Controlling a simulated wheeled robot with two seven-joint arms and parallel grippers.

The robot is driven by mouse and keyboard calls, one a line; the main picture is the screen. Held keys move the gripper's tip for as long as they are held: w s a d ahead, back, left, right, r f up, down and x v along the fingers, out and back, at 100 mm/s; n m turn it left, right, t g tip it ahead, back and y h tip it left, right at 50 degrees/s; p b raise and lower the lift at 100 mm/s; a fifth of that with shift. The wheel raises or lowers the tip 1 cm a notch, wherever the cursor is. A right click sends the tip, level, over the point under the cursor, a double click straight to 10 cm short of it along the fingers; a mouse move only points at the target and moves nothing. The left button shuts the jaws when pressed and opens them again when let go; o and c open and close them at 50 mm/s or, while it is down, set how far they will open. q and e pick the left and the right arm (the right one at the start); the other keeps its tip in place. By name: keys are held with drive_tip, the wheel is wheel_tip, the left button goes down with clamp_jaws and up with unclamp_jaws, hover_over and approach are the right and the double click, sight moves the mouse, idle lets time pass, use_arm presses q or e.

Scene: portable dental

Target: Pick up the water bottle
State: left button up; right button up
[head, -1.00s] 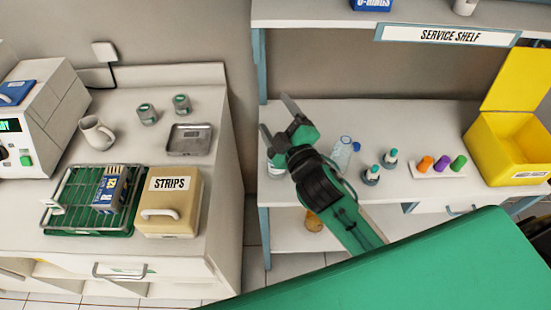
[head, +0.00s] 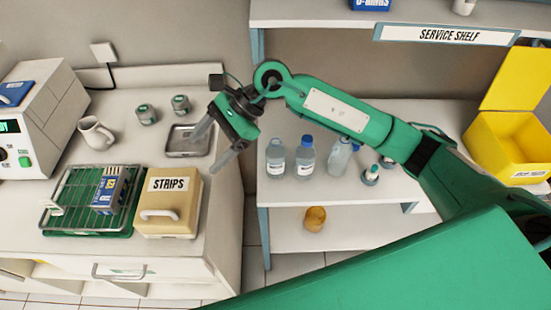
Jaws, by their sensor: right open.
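Several bottles stand upright on the service shelf's middle board. One is a clear bottle with a pale cap (head: 276,158). Beside it is a clear bottle with a bright blue cap (head: 305,157). To their right is a translucent bottle with a blue top (head: 340,157), partly behind my right arm. Their labels are too small to read, so I cannot tell which is the water bottle. My right gripper (head: 203,156) is open and empty, left of the bottles, over the right part of the left counter and apart from them. My left gripper is not in view.
A metal tray (head: 188,148) and a STRIPS box (head: 169,207) are on the counter below my gripper. A gap separates counter and shelf. A teal-capped small bottle (head: 371,175) stands right of the bottles. A yellow bin (head: 508,150) is at the right.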

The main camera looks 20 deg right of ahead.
drive_tip(key=w+d+f+n+t+h, duration=0.1)
drive_tip(key=w+d+f+h, duration=0.1)
drive_tip(key=w+d+h, duration=0.45)
drive_tip(key=r+t+h, duration=0.1)
drive_tip(key=r+h, duration=0.1)
drive_tip(key=h, duration=0.2)
hover_over(275, 143)
drive_tip(key=w, duration=0.2)
drive_tip(key=shift+n, duration=0.3)
drive_tip(key=f+p, duration=0.1)
drive_tip(key=f, duration=0.3)
drive_tip(key=f+p, duration=0.2)
drive_tip(key=f, duration=0.3)
drive_tip(key=s+f+p, duration=0.1)
drive_tip(key=f+p, duration=0.1)
drive_tip(key=f, duration=0.3)
drive_tip(key=shift+d+f, duration=0.1)
drive_tip(key=shift+d, duration=0.1)
drive_tip(key=c, duration=1.4)
drive_tip(key=shift+w, duration=0.1)
drive_tip(key=shift+c, duration=0.8)
